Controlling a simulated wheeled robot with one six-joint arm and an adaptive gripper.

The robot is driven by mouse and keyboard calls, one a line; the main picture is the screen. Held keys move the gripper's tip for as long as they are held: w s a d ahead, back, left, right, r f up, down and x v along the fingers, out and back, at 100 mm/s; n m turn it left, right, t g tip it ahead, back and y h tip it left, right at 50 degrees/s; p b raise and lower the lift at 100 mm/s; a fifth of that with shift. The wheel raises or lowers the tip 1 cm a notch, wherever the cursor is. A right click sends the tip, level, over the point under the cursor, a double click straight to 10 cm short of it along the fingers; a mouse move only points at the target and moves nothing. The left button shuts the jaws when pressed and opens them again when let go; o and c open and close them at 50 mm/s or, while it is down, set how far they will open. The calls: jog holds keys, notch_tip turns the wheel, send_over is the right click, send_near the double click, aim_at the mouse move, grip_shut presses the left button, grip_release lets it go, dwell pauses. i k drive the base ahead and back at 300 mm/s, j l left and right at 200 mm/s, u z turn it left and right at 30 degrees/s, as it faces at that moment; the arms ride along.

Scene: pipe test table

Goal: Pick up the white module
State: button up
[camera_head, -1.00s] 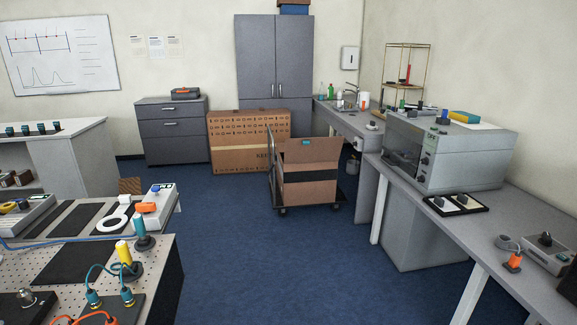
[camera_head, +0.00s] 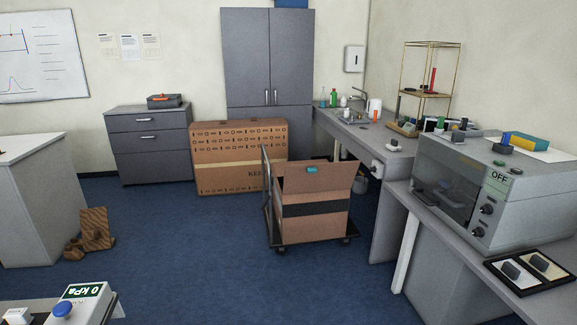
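A black tray (camera_head: 492,268) lies on the bench at the right edge of the view. It holds two flat pale plates with dark knobs: a whiter one on the left (camera_head: 522,281) and a creamier one on the right (camera_head: 555,270). The whiter plate may be the white module, but I cannot be sure from here. A small white block (camera_head: 17,316) also shows at the lower left, partly cut off by the frame edge. My gripper is not in view, and nothing shows whether it holds anything.
A grey oven-like machine (camera_head: 520,210) marked OFF stands behind the tray. A cart with an open cardboard box (camera_head: 315,220) stands mid-floor, a large carton (camera_head: 238,160) behind it. A white pressure gauge box (camera_head: 85,300) is at lower left. The blue floor (camera_head: 210,270) between is clear.

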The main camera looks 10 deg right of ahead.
aim_at(393, 147)
jog(key=i+z, duration=0.1)
jog(key=i, duration=0.8)
jog(key=i+j+z, duration=0.1)
jog(key=i, duration=0.8)
jog(key=j, duration=0.1)
